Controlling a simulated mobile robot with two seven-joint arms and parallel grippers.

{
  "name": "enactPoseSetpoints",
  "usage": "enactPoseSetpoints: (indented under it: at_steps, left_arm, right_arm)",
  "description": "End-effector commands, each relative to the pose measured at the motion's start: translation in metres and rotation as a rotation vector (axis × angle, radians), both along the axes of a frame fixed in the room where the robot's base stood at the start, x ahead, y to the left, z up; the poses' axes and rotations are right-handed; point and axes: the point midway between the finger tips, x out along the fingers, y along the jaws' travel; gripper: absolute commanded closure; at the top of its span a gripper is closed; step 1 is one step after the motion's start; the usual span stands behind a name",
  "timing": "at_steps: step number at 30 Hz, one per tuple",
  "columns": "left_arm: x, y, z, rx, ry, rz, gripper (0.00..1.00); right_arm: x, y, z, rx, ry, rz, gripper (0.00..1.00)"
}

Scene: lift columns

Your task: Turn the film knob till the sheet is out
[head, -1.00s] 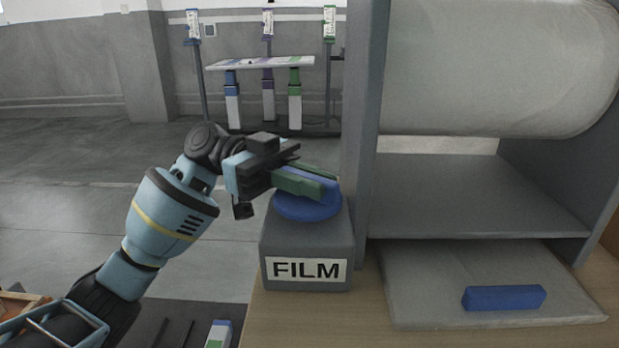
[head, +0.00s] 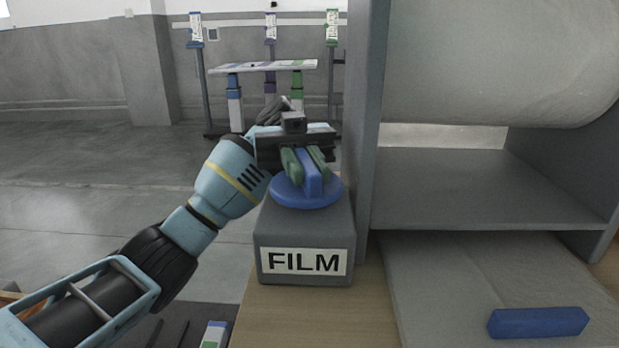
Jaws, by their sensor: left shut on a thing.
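The film knob (head: 288,193) is a blue disc with a raised blue grip bar on top of a grey block (head: 345,220) labelled FILM. My left gripper (head: 307,170) is shut on the grip bar, one green finger on each side of it. The bar points roughly toward me. A pale film sheet (head: 415,275) lies flat on the wooden table below the grey dispenser, with a blue bar (head: 538,322) on its front part. The big pale roll (head: 500,60) sits above in the dispenser. My right gripper is not in view.
The grey dispenser post (head: 368,120) stands close to the right of the knob. The wooden table (head: 335,325) is bare in front of the block. Behind, lift columns (head: 235,100) carry a white board (head: 265,67).

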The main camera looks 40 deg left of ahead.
Motion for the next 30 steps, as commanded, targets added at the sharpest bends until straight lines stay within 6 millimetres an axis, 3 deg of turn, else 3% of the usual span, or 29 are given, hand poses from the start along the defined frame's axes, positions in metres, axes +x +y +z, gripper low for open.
enactPoseSetpoints:
  at_steps: [22, 23, 24, 27, 30]
  left_arm:
    - [-0.0001, 0.0003, 0.0010, -0.001, -0.002, -0.053, 1.00]
    - [0.0000, 0.0003, 0.0010, -0.001, -0.002, -0.053, 0.80]
    - [0.0000, 0.0003, 0.0010, -0.001, -0.002, -0.053, 0.74]
    - [-0.0001, 0.0002, 0.0007, -0.001, -0.001, -0.053, 0.62]
    - [-0.0001, 0.0002, 0.0004, -0.001, -0.001, -0.053, 0.62]
  right_arm:
    - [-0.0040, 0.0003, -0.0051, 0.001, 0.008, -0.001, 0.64]
    - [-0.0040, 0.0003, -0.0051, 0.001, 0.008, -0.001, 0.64]
    - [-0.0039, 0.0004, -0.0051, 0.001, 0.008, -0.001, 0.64]
    - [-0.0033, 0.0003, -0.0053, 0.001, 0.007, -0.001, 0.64]
    - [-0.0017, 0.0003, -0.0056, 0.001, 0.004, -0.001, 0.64]
